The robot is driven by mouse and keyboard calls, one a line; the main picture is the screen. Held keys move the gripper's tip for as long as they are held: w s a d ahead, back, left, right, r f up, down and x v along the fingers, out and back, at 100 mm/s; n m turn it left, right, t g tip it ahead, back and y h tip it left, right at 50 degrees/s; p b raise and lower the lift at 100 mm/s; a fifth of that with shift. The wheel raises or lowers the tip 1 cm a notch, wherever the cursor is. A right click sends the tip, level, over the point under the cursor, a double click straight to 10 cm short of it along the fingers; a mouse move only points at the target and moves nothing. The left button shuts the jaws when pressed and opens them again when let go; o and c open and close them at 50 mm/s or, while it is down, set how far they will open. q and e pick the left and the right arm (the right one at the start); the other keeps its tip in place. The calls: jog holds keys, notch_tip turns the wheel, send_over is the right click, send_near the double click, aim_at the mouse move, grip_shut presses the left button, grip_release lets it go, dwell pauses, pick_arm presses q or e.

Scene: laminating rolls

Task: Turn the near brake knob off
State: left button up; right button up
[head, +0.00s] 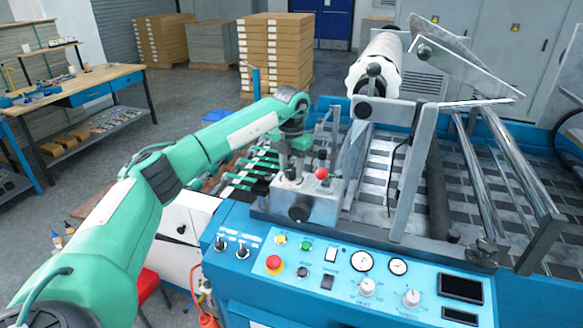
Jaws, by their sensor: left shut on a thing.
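My left gripper (292,172) comes down from the end of my green arm onto a grey metal block on the near side of the blue machine. It is shut on the near brake knob at the top of this block; the fingers hide most of the knob, so its turn angle cannot be told. A black round knob (299,212) sits on the block's front face. A red ball (321,173) stands just right of the gripper. My right gripper is not in view.
The blue control panel (340,285) in front carries a red button (273,263), gauges (362,261) and dials. A white roll (375,62) and metal bars (520,170) stand behind and to the right. A workbench (85,88) is at the far left.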

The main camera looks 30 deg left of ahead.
aim_at(292, 170)
pick_arm(q)
jog(key=shift+r+n, duration=0.1)
jog(key=shift+n, duration=0.5)
jog(key=o, duration=1)
jog(key=shift+r+b, duration=0.35)
jog(key=shift+r, duration=0.15)
notch_tip(292, 170, up, 13)
jog(key=b, duration=0.2)
jog(key=shift+f, duration=0.15)
